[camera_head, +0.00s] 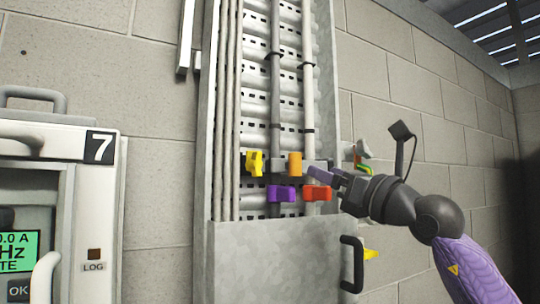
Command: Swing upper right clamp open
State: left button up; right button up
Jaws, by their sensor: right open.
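Four coloured clamp handles sit on the cables in a tall grey metal channel. The upper right clamp (295,163) has an upright orange handle. The upper left clamp (254,162) is yellow and looks turned at an angle. Below them are a purple clamp (281,194) and a red-orange clamp (317,193). My right gripper (318,172) reaches in from the right, its fingers pointing left, just right of the orange handle. It is open; I cannot tell whether a finger touches the handle. My left gripper is out of view.
The channel's right side wall (325,90) stands close beside my right arm. A black handle (352,264) sticks out below. A white instrument cabinet (95,200) marked 7 stands at the left.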

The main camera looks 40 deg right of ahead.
aim_at(300, 156)
jog(key=w+r+p, duration=0.3)
jog(key=p, duration=0.1)
jog(key=shift+a+r+p, duration=0.1)
jog(key=shift+a+p, duration=0.05)
jog(key=shift+p, duration=0.15)
jog(key=p+x, duration=0.2)
jog(key=x, duration=0.1)
jog(key=p+x, duration=0.1)
jog(key=x, duration=0.1)
jog(key=shift+w+f, duration=0.15)
jog(key=shift+f, duration=0.25)
jog(key=shift+w, duration=0.25)
jog(key=shift+s+f, duration=0.1)
jog(key=shift+f, duration=0.05)
jog(key=shift+c, duration=0.2)
jog(key=c, duration=0.5)
grip_shut()
